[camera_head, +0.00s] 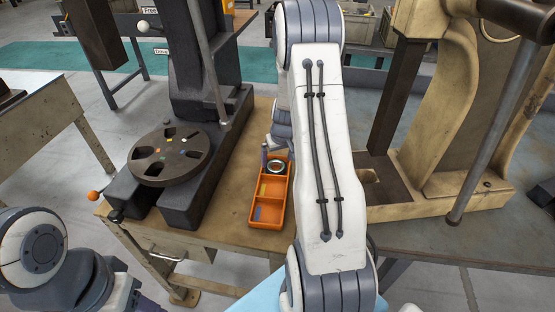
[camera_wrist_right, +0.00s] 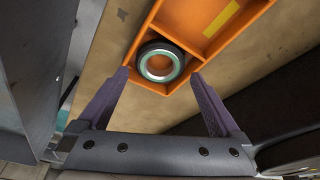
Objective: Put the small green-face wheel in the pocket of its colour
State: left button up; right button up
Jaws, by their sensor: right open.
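The small green-face wheel (camera_wrist_right: 144,66) is a dark ring with a pale green face. It lies flat in the end compartment of the orange tray (camera_wrist_right: 240,45); the head view also shows the wheel (camera_head: 276,172) at the tray's far end. My right gripper (camera_wrist_right: 155,95) is open, with its purple fingers apart on either side of that end and nothing between them. In the head view the right gripper (camera_head: 270,149) is partly hidden by my arm. The dark round plate (camera_head: 170,166) has several pockets and small coloured marks. My left gripper's jaws cannot be made out at lower left.
The tray (camera_head: 269,217) stands on the wooden bench (camera_head: 222,215); its other compartments show yellow and blue marks. A dark press (camera_head: 200,85) rises behind the plate. A beige press frame (camera_head: 450,180) stands at right. An orange-knobbed lever (camera_head: 95,195) juts out at left.

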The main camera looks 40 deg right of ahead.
jog(key=b+v, duration=0.1)
jog(key=v, duration=0.8)
jog(key=shift+r, duration=0.3)
jog(key=shift+s, duration=0.15)
jog(key=s+a+r+n+g+y, duration=0.1)
jog(key=s+a+r+n, duration=0.1)
jog(key=a, duration=1)
jog(key=s+a+r+n+y, duration=0.1)
jog(key=a+r+n, duration=0.2)
jog(key=a, duration=0.8)
jog(key=s+a+r+n+g, duration=0.1)
jog(key=s+a+n, duration=0.2)
jog(key=s+a, duration=0.3)
jog(key=s+a+n+g, duration=0.1)
jog(key=s+a, duration=0.6)
jog(key=s, duration=0.8)
jog(key=shift+a+r+n, duration=0.3)
jog(key=shift+r+n, duration=0.05)
jog(key=shift+n, duration=0.55)
jog(key=shift+w, duration=0.1)
